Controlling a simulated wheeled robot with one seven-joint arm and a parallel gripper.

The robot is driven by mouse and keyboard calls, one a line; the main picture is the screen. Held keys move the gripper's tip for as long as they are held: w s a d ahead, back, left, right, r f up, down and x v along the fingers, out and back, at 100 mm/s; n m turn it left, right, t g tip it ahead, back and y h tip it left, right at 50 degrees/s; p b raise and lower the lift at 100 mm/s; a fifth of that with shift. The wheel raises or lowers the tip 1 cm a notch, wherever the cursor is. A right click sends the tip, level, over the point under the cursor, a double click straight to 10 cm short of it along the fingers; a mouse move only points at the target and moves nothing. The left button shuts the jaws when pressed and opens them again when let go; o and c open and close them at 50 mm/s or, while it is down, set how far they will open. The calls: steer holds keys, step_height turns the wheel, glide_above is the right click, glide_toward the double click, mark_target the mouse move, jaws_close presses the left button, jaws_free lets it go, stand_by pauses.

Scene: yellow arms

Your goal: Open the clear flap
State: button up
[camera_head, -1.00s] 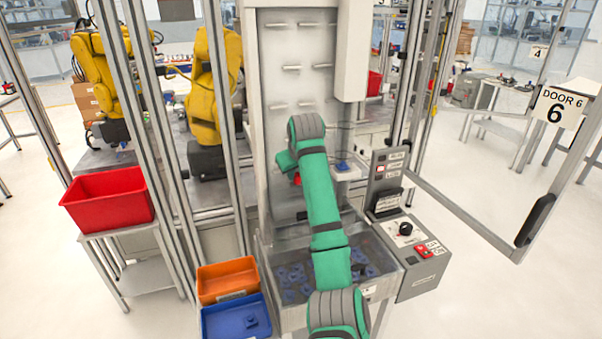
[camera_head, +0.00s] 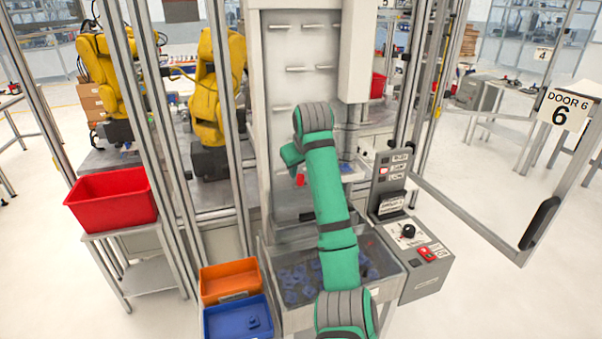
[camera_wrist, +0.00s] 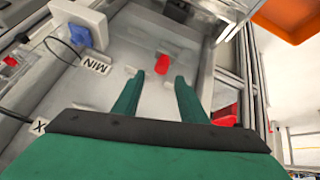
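The clear flap is hard to make out. In the wrist view a red knob (camera_wrist: 162,62) stands on a pale, perhaps see-through panel (camera_wrist: 118,75), which may be the flap; I cannot tell its edges. A red part, likely the same knob, shows in the head view (camera_head: 300,180) beside my green arm, low on the machine front. My gripper (camera_wrist: 159,75) is open and empty in the wrist view. Its two green fingers point at the knob, which appears between and beyond the tips, apart from them. In the head view my arm hides the fingers.
A see-through bin of blue parts (camera_head: 384,265) lies below my arm. A control box (camera_head: 424,262) is at its right; orange (camera_head: 231,279) and blue (camera_head: 223,320) bins are at its left. A blue-and-white block (camera_wrist: 78,30) shows in the wrist view. An open door frame (camera_head: 470,217) stands right.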

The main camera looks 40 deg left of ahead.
steer(key=v, duration=0.5)
steer(key=shift+s+d+r, duration=0.15)
steer(key=shift+d+r, duration=0.05)
steer(key=shift+r, duration=0.1)
stand_by(0.4)
